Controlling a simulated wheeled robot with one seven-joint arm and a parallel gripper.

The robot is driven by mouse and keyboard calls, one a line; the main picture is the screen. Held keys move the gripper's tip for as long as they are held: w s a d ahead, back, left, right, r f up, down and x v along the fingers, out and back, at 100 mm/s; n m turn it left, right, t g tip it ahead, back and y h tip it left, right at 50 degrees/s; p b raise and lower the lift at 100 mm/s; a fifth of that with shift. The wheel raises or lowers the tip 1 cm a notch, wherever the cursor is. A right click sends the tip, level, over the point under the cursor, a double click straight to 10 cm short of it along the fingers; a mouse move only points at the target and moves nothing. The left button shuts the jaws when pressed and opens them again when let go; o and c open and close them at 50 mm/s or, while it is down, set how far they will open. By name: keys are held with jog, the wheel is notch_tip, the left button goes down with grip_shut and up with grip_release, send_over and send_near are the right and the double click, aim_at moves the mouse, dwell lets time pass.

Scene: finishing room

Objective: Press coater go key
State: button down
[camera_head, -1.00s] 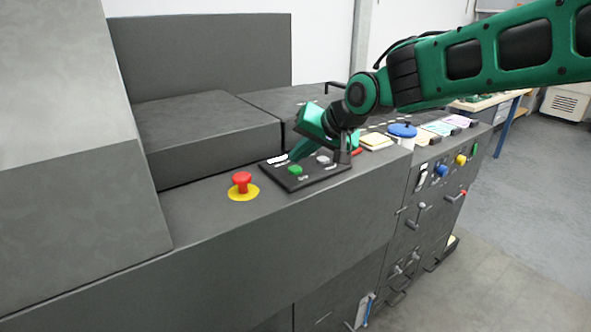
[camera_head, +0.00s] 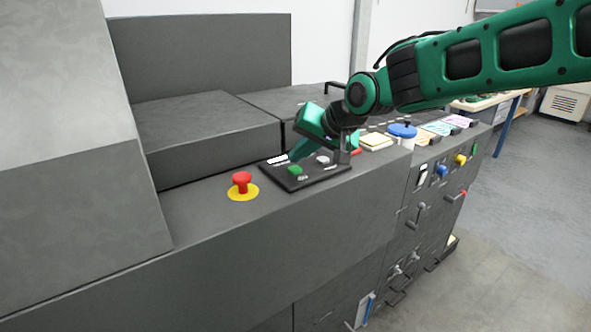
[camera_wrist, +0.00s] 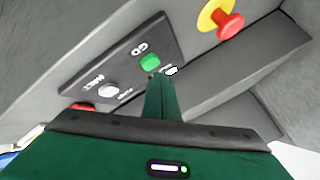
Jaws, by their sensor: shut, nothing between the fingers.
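The coater's dark key panel (camera_head: 318,179) lies on top of the grey machine. The green go key (camera_head: 295,170) is at its left part, and it also shows in the wrist view (camera_wrist: 150,62) with the letters GO beside it. A light grey key (camera_head: 323,160) sits farther right and shows in the wrist view (camera_wrist: 108,90). My gripper (camera_head: 294,156) is shut and empty, its tip pointing down just behind the green key. In the wrist view the fingertips (camera_wrist: 153,77) appear close to the key's edge; I cannot tell whether they touch it.
A red mushroom button (camera_head: 241,182) on a yellow disc stands left of the panel. A red button (camera_wrist: 82,107) shows beyond the grey key in the wrist view. A blue round lid (camera_head: 403,130) and pads lie to the right. A raised grey block (camera_head: 205,135) stands behind.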

jog(key=shift+f, duration=0.15)
jog(key=shift+s+f, duration=0.15)
jog(key=shift+f, duration=0.1)
